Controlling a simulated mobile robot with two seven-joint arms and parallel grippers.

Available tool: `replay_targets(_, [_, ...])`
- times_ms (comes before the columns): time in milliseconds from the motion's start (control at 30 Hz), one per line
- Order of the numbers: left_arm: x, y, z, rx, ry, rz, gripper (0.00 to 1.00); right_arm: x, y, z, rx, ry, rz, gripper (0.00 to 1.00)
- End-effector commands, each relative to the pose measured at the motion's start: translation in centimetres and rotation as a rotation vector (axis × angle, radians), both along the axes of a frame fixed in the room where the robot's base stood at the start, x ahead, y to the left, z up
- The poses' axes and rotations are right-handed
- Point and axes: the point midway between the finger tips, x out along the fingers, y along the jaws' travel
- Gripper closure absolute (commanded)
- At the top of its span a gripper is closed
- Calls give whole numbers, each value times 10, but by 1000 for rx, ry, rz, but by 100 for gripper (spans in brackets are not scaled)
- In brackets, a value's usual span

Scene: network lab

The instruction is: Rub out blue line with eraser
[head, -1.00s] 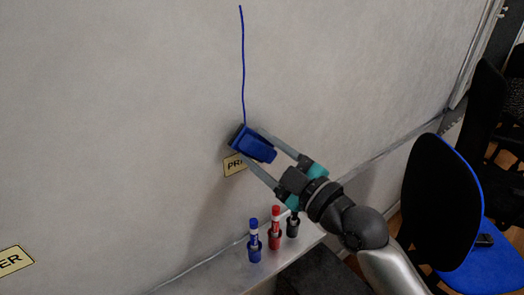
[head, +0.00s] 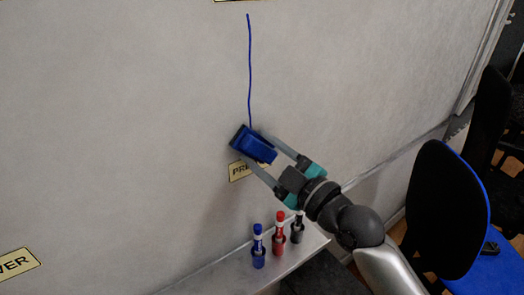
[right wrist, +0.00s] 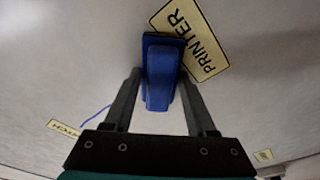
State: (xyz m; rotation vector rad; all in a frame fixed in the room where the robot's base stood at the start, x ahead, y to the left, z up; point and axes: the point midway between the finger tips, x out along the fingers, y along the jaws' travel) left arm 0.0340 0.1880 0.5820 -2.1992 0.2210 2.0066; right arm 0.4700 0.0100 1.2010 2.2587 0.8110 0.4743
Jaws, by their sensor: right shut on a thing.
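The blue line (head: 249,70) runs roughly vertically on the whiteboard (head: 140,110) in the head view, from near the top edge down to the eraser. The blue eraser (head: 256,146) has a dark pad, which faces the board at the line's lower end. My right gripper (head: 262,162) is shut on the eraser. In the right wrist view the eraser (right wrist: 160,75) sits between the fingers, beside the PRINTER label (right wrist: 200,45), and a short piece of the blue line (right wrist: 97,115) shows at the left. I cannot tell if the pad touches the board. My left gripper is not in view.
A ledge (head: 215,272) below the board holds a blue marker (head: 258,247), a red marker (head: 278,235) and a black marker (head: 297,230). A blue and black chair (head: 445,205) stands at the right.

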Motion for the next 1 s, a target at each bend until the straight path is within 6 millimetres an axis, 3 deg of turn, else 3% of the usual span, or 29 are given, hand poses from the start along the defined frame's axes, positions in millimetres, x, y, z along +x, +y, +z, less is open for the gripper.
replay_targets(300, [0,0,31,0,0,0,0,-1,-1,33,-1,-3,1,88])
replay_targets(567, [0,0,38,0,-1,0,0,-1,-1,40,-1,-2,0,88])
replay_targets(1000, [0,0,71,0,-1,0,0,1,1,73,1,-2,1,88])
